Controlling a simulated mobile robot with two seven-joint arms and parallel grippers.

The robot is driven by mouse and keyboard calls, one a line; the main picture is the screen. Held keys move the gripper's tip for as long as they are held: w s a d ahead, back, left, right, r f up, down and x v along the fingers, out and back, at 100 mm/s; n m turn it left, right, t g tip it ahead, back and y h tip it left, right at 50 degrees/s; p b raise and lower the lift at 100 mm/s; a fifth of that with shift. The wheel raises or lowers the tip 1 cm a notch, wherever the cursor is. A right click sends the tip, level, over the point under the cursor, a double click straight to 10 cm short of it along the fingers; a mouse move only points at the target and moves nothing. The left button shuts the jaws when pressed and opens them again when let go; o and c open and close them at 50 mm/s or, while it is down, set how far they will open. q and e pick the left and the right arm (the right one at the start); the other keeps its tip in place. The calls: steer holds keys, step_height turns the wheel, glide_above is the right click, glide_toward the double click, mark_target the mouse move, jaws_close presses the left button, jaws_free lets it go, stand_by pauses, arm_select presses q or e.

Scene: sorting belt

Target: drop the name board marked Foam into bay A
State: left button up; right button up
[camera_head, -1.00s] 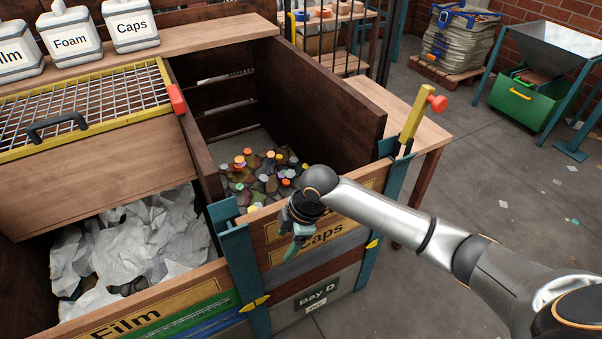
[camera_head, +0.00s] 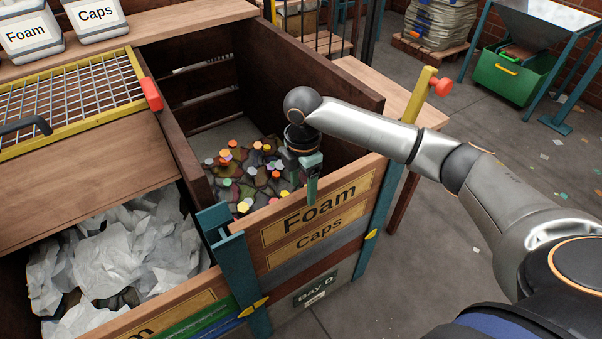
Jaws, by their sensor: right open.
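The wooden name board marked Foam (camera_head: 345,196) stands at the front of the bay marked Bay D, above a board marked Caps (camera_head: 338,226). My right gripper (camera_head: 312,187) is open and points down at the Foam board's top edge, left of its middle. One finger shows in front of the board, just above its lettering; the other finger is largely hidden. I cannot tell whether the gripper touches the board. My left gripper is out of view. No bay marked A can be read here.
Bay D holds coloured caps (camera_head: 232,172). The neighbouring bay holds crumpled white film (camera_head: 125,250). Teal posts (camera_head: 232,262) flank the boards, and a yellow lever (camera_head: 416,95) stands at right. A wire-mesh frame (camera_head: 65,95) and white tubs (camera_head: 97,18) are at upper left.

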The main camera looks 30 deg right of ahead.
mark_target(302, 207)
step_height(302, 207, down, 7)
steer(key=shift+f+b, duration=0.2)
steer(key=shift+b, duration=0.2)
steer(key=shift+f, duration=0.45)
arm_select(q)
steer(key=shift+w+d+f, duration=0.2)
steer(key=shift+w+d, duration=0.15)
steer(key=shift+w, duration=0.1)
arm_select(e)
jaws_close()
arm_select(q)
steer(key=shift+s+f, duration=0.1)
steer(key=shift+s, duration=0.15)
